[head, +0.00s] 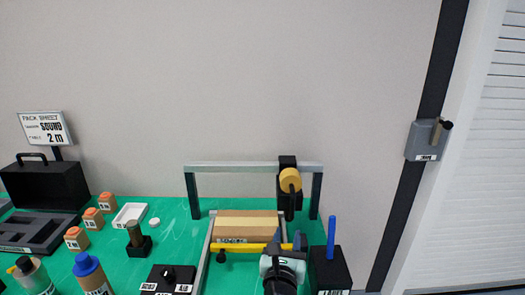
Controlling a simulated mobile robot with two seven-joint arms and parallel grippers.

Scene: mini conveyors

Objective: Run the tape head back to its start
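The tape head (287,196) is a black block with a round yellow-orange roll (290,179). It sits near the right end of a grey overhead rail (235,167) carried on dark posts. A brown carton (248,219) lies under the rail, behind the yellow bar.
A black box with a blue upright rod (331,238) stands close right of my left gripper. At left are a black control box (168,279), bottles (91,274), small orange-topped blocks (92,217), a white tray (130,214) and a black case (45,186) on the green table.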

